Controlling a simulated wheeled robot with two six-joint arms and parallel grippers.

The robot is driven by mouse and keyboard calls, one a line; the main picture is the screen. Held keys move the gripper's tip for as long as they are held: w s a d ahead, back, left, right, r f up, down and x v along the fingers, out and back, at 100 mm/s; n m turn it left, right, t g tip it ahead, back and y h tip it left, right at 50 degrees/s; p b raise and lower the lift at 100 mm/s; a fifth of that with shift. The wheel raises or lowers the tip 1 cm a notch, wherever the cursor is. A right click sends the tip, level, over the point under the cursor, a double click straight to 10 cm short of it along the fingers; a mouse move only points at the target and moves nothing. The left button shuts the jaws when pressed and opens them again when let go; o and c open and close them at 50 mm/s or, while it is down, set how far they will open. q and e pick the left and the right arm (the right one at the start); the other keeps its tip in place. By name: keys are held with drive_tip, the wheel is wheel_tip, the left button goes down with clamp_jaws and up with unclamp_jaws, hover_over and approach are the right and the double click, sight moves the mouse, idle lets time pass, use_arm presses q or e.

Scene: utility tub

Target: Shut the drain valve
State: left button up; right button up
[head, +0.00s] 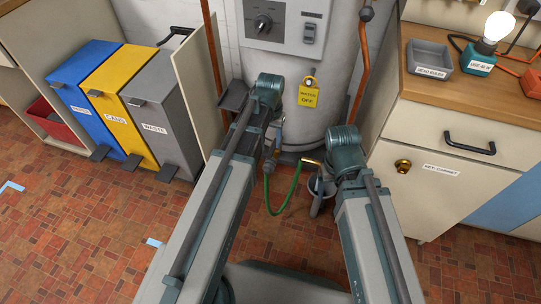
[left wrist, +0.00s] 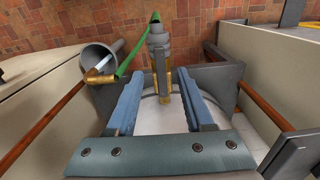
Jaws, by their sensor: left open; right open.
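The drain valve (left wrist: 163,88) is a brass fitting low on the front of the white tank (head: 285,85), with a grey coupling (left wrist: 159,42) and a green hose (head: 283,207). My left gripper (left wrist: 160,75) is open, its two blue-grey fingers on either side of the brass valve with gaps between. In the head view my left wrist largely hides the valve. My right gripper (head: 319,197) is low by the bucket, mostly hidden under its wrist, with no held object visible.
A yellow tag (head: 308,97) reads "WATER OFF". Copper pipes (head: 360,70) flank the tank. Bins (head: 160,120) stand left, the key cabinet (head: 448,175) right. The tiled floor in front is clear.

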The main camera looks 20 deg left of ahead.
sight(270, 153)
use_arm(q)
wheel_tip(270, 153, down, 5)
drive_tip(key=b, duration=0.4)
drive_tip(key=shift+f, duration=0.2)
drive_tip(key=shift+c, duration=0.3)
clamp_jaws()
idle(0.9)
